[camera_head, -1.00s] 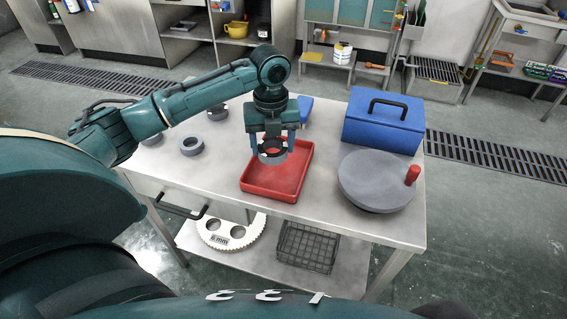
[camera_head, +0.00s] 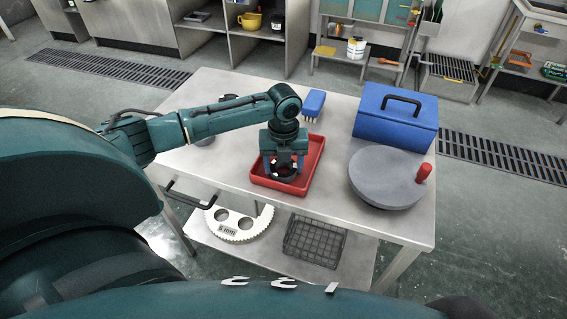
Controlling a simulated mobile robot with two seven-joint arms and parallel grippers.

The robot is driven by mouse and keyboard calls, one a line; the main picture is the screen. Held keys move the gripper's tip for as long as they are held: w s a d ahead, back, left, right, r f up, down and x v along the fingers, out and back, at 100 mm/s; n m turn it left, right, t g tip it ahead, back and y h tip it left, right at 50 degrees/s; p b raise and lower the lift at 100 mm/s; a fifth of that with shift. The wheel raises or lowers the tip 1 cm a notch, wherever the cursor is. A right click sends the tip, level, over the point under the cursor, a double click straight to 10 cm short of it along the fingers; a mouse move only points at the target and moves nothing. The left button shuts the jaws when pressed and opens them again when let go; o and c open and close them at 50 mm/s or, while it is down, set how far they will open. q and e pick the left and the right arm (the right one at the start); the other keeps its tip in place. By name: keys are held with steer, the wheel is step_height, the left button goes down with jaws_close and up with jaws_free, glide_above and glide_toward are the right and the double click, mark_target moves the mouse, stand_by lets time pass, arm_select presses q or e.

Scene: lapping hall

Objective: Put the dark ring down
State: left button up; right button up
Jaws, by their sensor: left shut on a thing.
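The dark ring (camera_head: 282,174) is held between the fingers of my left gripper (camera_head: 283,168), which is shut on it. The gripper points down into the red tray (camera_head: 312,160) on the steel table. The ring is low inside the tray's outline, towards its near left part. I cannot tell whether it touches the tray floor, as the gripper covers much of it. My right gripper is not in view.
A grey ring (camera_head: 205,139) shows partly behind my left arm. A blue brush (camera_head: 314,103) lies behind the tray. A blue toolbox (camera_head: 395,125) and a round grey plate with a red knob (camera_head: 385,178) stand to the right. Bare tabletop (camera_head: 325,205) lies in front.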

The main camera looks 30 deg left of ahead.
arm_select(q)
steer(key=o, duration=1.1)
steer(key=shift+f, duration=0.15)
step_height(320, 180, up, 12)
steer(key=shift+r, duration=0.2)
